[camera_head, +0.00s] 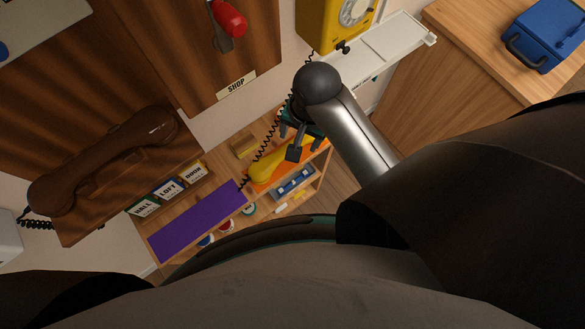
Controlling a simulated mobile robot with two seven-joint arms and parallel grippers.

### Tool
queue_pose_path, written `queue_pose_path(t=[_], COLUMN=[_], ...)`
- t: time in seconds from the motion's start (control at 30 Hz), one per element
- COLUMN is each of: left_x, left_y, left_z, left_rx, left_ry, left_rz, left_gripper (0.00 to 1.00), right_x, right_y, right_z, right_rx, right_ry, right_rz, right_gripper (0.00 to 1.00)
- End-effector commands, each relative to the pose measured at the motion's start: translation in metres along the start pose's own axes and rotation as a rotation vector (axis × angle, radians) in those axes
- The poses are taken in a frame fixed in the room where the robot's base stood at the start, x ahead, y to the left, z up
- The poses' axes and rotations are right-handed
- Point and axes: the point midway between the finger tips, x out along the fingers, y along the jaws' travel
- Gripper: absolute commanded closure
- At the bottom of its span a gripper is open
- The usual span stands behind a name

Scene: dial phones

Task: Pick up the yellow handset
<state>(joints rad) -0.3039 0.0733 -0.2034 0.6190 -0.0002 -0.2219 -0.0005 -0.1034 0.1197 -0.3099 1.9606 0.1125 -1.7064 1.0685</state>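The yellow handset (268,167) lies on an orange patch of the small wooden shelf in the middle of the camera_head view. A dark coiled cord (268,138) runs near it up towards the yellow wall phone (325,25). My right gripper (289,142) is over the handset's upper right part and hides some of it. Its dark fingers are apart, one in front of the handset and one at its far side. I cannot tell whether they touch it. My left gripper is not in view.
A brown handset (105,160) rests on a wooden panel at left. A white ledge (385,45) is near my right arm. A blue box (550,35) stands on a cabinet.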

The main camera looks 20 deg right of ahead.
Motion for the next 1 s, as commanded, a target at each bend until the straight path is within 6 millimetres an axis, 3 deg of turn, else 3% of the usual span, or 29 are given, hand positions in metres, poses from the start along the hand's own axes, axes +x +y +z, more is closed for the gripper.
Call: queue_pose_path(t=[0.23, 0.53, 1.0], left_x=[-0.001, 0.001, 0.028], left_y=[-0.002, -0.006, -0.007], left_z=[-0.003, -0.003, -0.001], left_rx=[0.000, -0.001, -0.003], left_ry=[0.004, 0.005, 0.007], left_rz=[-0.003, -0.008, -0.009], left_gripper=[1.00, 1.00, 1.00], right_x=[0.007, 0.015, 0.102], right_y=[-0.029, -0.034, -0.024], right_z=[-0.020, -0.027, -0.024], right_rx=[0.364, 0.503, 0.502], right_ry=[-0.011, -0.003, -0.003], right_rz=[0.088, 0.126, 0.125], right_gripper=[0.25, 0.25, 0.25])
